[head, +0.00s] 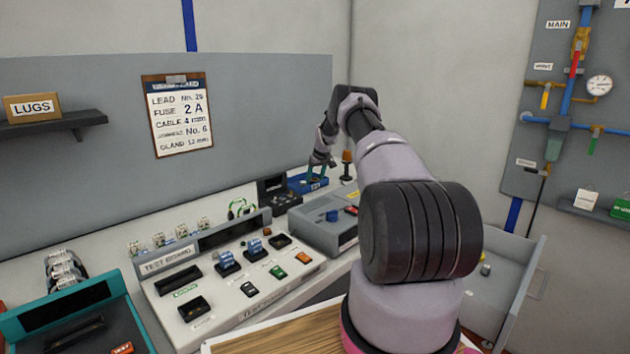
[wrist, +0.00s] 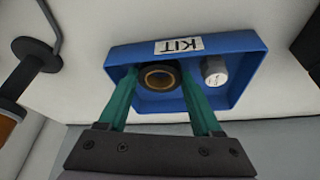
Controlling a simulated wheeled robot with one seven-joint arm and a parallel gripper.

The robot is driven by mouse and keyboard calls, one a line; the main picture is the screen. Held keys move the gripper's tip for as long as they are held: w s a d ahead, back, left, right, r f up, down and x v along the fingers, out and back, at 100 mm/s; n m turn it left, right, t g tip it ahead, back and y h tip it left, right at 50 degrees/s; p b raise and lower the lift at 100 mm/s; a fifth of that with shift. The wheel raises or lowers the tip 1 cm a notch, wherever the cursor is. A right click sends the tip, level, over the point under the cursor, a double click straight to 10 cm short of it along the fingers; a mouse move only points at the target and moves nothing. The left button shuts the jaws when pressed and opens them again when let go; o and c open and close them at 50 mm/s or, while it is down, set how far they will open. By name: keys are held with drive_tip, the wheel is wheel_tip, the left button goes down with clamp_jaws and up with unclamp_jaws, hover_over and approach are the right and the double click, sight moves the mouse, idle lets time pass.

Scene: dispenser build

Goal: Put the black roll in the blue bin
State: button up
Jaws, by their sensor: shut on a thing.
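The blue bin (wrist: 122,57), labelled KIT, shows in the wrist view with its open side toward me. It also shows in the head view (head: 309,184) at the back of the bench, under my arm. My gripper (wrist: 160,82) is shut on the black roll (wrist: 160,66), a dark ring with a brownish centre, held between the green fingers. The roll and fingertips appear within the bin's outline. I cannot tell whether the roll touches the bin's floor. In the head view my gripper (head: 317,172) is at the bin, and the roll is hidden.
A small silver-white cylinder (wrist: 214,71) is in the bin, right of the roll. A dark stand with an orange part (wrist: 30,72) is at left in the wrist view. A grey box (head: 325,226) and a test board (head: 222,275) stand in front of the bin.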

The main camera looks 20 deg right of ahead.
drive_tip(key=shift+f, duration=0.25)
drive_tip(key=shift+f, duration=0.1)
drive_tip(key=o, duration=1.5)
drive_tip(key=shift+c, duration=0.2)
